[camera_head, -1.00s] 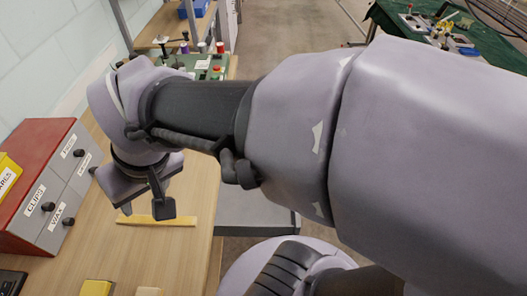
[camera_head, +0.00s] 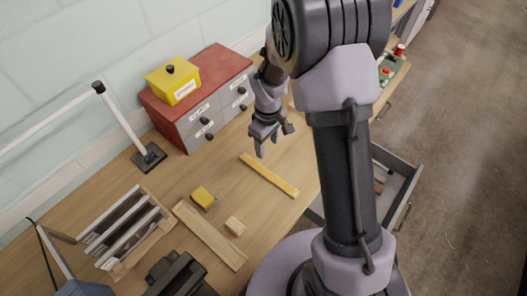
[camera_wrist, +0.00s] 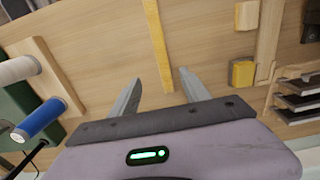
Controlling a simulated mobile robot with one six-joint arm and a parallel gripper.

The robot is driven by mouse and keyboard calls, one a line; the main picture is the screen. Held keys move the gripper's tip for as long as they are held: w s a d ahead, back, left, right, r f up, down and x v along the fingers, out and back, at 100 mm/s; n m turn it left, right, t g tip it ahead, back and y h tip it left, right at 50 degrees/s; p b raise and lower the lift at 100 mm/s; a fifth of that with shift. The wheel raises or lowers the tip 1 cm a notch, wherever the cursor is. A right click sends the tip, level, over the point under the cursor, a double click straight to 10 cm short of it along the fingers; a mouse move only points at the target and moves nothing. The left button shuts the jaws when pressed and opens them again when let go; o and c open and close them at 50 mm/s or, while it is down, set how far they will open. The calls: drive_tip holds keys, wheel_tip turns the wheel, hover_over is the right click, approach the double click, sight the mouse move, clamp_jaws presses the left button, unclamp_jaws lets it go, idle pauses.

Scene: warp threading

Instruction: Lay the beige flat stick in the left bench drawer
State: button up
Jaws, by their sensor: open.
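The beige flat stick (camera_head: 269,176) lies flat on the wooden bench, near its front edge. It also shows in the wrist view (camera_wrist: 158,45), running away from between my fingertips. My gripper (camera_head: 270,142) is open and empty above the bench, just beyond the stick in the head view. In the wrist view my gripper (camera_wrist: 157,82) has a finger on each side of the stick's line; I cannot tell the height gap. A pulled-out bench drawer (camera_head: 404,167) shows right of my arm, with small brown items inside. My arm hides part of it.
A red-topped cabinet (camera_head: 165,118) with a yellow box (camera_head: 173,80) stands against the wall. A yellow block (camera_head: 203,197), a pale block (camera_head: 235,226), a wooden board (camera_head: 208,233) and a slotted rack (camera_head: 125,228) are nearby.

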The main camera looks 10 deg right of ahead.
sight(266, 172)
wheel_tip(266, 172, down, 16)
drive_tip(key=b, duration=0.2)
drive_tip(key=shift+s+a+b, duration=0.1)
drive_tip(key=shift+a+b, duration=0.05)
drive_tip(key=shift+b, duration=0.15)
drive_tip(key=shift+r, duration=0.1)
clamp_jaws()
